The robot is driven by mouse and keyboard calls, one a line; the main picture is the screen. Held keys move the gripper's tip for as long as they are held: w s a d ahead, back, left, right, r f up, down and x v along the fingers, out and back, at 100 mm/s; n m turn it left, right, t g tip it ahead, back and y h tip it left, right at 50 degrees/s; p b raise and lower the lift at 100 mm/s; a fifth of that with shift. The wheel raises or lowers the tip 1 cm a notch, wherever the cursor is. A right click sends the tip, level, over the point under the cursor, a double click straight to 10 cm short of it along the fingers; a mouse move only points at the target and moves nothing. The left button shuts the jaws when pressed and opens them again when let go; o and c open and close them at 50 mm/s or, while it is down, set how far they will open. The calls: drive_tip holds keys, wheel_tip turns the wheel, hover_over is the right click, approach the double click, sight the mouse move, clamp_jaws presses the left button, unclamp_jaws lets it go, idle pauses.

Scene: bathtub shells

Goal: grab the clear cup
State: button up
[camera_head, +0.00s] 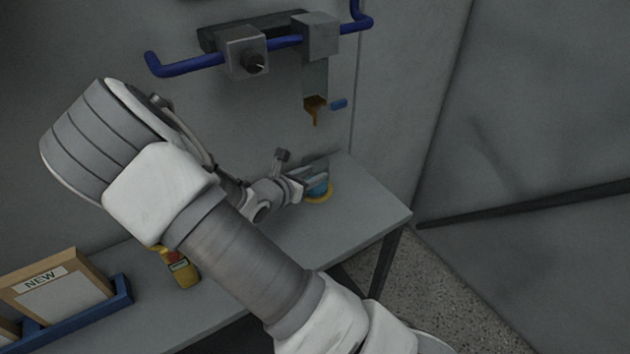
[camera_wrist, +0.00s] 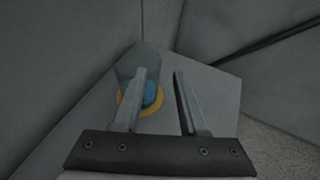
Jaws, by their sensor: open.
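A faint, see-through grey shape that looks like the clear cup (camera_wrist: 127,72) stands on the table in the wrist view. A blue round thing (camera_wrist: 152,94) shows at it, above a yellow disc (camera_wrist: 129,104). I cannot tell whether the left finger touches the cup. In the head view, my gripper (camera_head: 316,177) is close to the blue thing and the yellow disc (camera_head: 319,198), partly covering them.
The grey table (camera_head: 365,212) has free room right of the cup. A wall stands behind it. A blue rail (camera_head: 190,66) with grey fittings and a brown-tipped hanging piece (camera_head: 314,105) is above. A yellow bottle (camera_head: 181,268) and a framed NEW sign (camera_head: 58,290) are at left.

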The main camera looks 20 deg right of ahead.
sight(329, 167)
drive_tip(key=x, duration=0.6)
drive_tip(key=shift+b, duration=0.35)
clamp_jaws()
drive_tip(key=shift+a, duration=0.1)
idle(0.9)
